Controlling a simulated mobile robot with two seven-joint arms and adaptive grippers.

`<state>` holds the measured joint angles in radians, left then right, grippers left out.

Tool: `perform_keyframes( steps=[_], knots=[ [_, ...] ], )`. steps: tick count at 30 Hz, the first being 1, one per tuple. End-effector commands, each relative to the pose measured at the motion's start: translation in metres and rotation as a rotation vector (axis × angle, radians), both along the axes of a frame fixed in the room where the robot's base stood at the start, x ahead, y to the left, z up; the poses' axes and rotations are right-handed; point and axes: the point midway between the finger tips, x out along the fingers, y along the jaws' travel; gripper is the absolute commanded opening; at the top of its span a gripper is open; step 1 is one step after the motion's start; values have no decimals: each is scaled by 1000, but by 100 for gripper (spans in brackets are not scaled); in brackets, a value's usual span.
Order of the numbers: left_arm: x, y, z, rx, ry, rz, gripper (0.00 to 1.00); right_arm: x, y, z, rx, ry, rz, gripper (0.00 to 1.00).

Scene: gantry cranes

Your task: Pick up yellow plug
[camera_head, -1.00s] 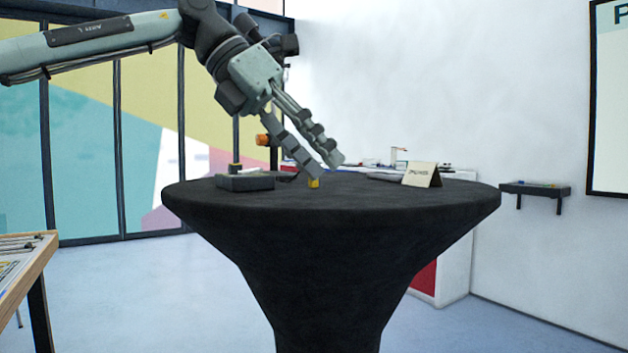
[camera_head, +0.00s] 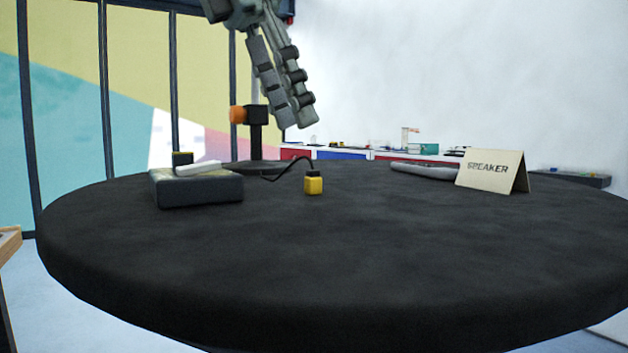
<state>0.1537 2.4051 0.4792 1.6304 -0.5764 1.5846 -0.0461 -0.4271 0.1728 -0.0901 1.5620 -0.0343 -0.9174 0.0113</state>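The yellow plug (camera_head: 314,186) is a small yellow block with a dark top. It stands on the black round table (camera_head: 330,260), left of centre, and a thin black cable runs from its top to the left. My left gripper (camera_head: 301,133) is above and behind the plug in the picture, pointing down, clear of it. Its two fingers look close together, and I cannot tell whether there is a gap between them. No object shows between them. My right gripper is not in view.
A dark box (camera_head: 200,187) with a white piece on top sits left of the plug. Behind it stands a black post with an orange knob (camera_head: 238,114). A SPEAKER card (camera_head: 490,171) and a grey flat object (camera_head: 424,171) are at right. The table's front is clear.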

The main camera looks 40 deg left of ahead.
Motion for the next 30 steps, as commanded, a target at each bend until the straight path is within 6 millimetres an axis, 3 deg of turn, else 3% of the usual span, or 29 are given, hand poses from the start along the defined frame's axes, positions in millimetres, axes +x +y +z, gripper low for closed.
perform_keyframes(
  steps=[9,19,28,30],
  knots=[
    [8,-4,-27,7,3,0,40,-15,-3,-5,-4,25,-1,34],
    [22,-9,-68,6,3,1,40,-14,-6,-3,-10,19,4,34],
    [24,-9,-73,5,1,1,40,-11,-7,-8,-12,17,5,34],
    [24,-10,-73,5,1,1,31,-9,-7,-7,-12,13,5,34]
  ],
)
